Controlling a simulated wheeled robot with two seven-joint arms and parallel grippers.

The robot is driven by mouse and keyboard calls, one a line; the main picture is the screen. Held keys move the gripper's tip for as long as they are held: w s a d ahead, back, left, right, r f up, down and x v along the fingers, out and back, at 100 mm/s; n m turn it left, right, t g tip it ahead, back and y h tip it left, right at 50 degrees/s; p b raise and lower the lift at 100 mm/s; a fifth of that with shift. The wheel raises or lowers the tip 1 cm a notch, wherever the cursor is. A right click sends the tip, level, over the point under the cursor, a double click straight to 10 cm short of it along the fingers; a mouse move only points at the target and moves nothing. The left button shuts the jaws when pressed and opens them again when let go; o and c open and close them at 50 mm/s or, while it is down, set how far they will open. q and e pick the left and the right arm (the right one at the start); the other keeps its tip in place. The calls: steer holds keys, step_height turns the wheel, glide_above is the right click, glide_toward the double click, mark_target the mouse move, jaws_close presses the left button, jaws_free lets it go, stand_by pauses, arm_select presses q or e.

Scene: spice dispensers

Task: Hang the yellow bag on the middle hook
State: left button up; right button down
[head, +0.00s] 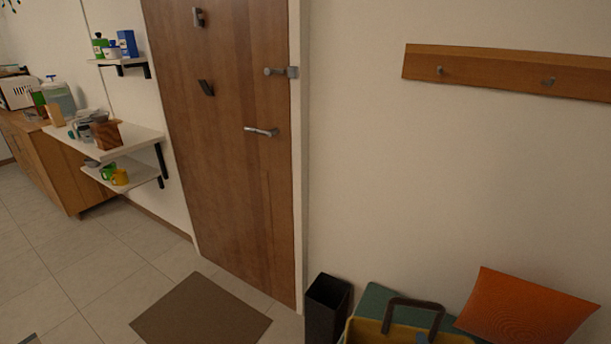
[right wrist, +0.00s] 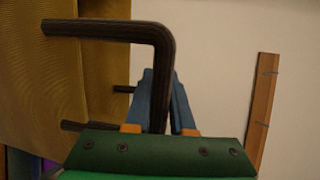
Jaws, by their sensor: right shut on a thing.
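The yellow bag (head: 375,332) is at the bottom edge of the head view, partly cut off, with its dark handle (head: 412,303) standing up. In the right wrist view the bag (right wrist: 62,85) fills the left side. My right gripper (right wrist: 165,88) is shut on the bag's dark handle (right wrist: 95,30), with its blue fingers on either side of the bar. A wooden hook rail (head: 500,66) is on the wall at upper right, cut off by the frame. It shows a left hook (head: 440,71) and another hook (head: 548,81), probably the middle one. My left gripper is out of view.
An orange cushion (head: 525,308) lies on the green seat (head: 378,300) beside the bag. A black bin (head: 327,310) stands to the left. The wall between the bag and rail looks clear. A brown door (head: 225,130) and shelves (head: 140,140) are farther left.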

steer(key=s+a+r+n+g+y, duration=0.4)
steer(key=r+n+y, duration=0.4)
steer(key=n+y, duration=0.3)
steer(key=shift+s+a+r+g+y, duration=0.25)
steer(key=shift+s+g+y, duration=0.55)
steer(key=shift+g+y, duration=0.35)
